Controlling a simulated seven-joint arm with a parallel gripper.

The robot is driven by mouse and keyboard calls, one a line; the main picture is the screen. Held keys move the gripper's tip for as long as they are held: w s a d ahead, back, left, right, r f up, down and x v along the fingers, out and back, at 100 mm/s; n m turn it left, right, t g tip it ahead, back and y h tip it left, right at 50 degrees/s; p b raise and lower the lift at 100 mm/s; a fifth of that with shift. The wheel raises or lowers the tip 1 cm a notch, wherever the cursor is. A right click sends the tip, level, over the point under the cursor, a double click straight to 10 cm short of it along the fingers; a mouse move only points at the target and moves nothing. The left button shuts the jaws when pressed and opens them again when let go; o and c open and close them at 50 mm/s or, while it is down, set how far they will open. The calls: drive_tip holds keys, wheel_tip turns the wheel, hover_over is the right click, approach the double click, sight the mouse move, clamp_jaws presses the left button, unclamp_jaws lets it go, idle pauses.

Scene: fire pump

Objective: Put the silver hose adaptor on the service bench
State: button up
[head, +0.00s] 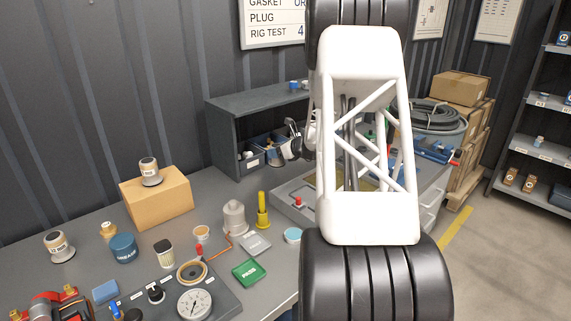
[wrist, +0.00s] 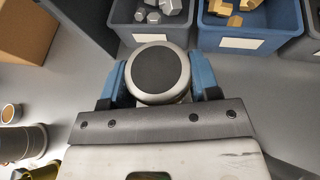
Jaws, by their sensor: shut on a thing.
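My gripper (wrist: 160,82) is shut on a round silver piece with a dark, flat top, which I take to be the silver hose adaptor (wrist: 157,76). Its blue fingers press on the left and right sides. The piece is over the grey service bench (wrist: 82,95), just in front of the blue bins; I cannot tell whether it touches the bench. The service bench (head: 203,272) runs along the wall there.
A cardboard box (head: 157,199) carries a silver-and-tan fitting (head: 149,172).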

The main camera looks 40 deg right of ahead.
sight(281, 163)
drive_tip(key=shift+f, duration=1.15)
drive_tip(key=shift+f, duration=1.85)
drive_tip(key=shift+f, duration=0.1)
drive_tip(key=o, duration=1.1)
drive_tip(key=v, duration=1.2)
